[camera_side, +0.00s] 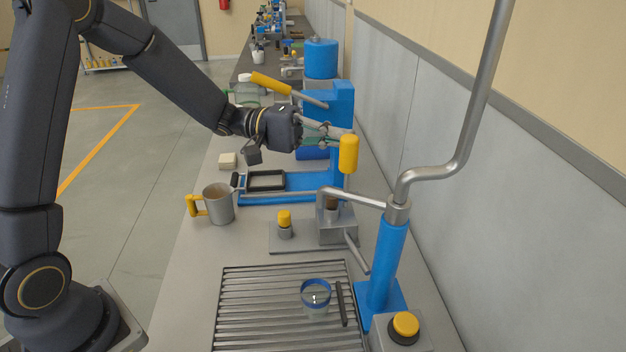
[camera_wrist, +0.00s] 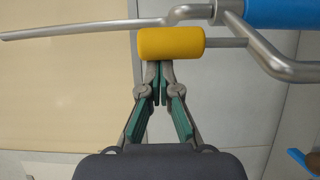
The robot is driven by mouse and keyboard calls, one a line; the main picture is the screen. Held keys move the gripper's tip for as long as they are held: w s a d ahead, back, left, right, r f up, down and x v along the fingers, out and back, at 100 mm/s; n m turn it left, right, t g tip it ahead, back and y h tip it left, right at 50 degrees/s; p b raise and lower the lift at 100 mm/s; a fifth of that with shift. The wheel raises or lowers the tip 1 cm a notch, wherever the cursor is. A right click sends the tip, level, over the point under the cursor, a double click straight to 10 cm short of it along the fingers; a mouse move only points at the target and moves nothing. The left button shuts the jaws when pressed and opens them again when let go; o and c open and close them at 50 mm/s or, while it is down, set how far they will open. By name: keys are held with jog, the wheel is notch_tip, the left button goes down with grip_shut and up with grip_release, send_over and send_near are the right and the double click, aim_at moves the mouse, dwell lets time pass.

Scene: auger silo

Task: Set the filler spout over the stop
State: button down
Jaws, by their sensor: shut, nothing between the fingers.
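The filler spout (camera_side: 352,196) is a bent silver pipe reaching left from a blue post (camera_side: 388,262), its tip turned down above a grey metal block (camera_side: 338,228). In the wrist view, the pipe (camera_wrist: 268,52) bends at the right. A yellow handle (camera_side: 349,153) appears to stand on a thin rod from the spout. My gripper (camera_side: 338,136) is shut with nothing between its fingers, close to the handle. In the wrist view the fingertips (camera_wrist: 160,75) are at the yellow handle (camera_wrist: 171,43), not around it; contact is unclear. I cannot tell which part is the stop; a dark bar (camera_side: 342,303) lies on the grate.
A blue-rimmed cup (camera_side: 315,298) stands on the slatted grate (camera_side: 250,305). A grey mug (camera_side: 219,204), a yellow-topped knob (camera_side: 285,222), a blue press (camera_side: 342,110) and a yellow button (camera_side: 405,325) are nearby. A tall bent pipe (camera_side: 470,125) rises from the post.

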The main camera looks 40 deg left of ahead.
aim_at(342, 151)
jog(key=s, duration=0.4)
jog(key=shift+d, duration=0.4)
jog(key=shift+s+d, duration=0.6)
jog(key=shift+s, duration=0.3)
jog(key=shift+s+d, duration=0.55)
jog(key=shift+s, duration=0.3)
jog(key=w+a, duration=0.3)
jog(key=a, duration=0.2)
jog(key=s+a, duration=0.2)
jog(key=s, duration=0.7)
jog(key=shift+s+n+t, duration=0.2)
jog(key=shift+n+t, duration=0.1)
jog(key=shift+t, duration=0.1)
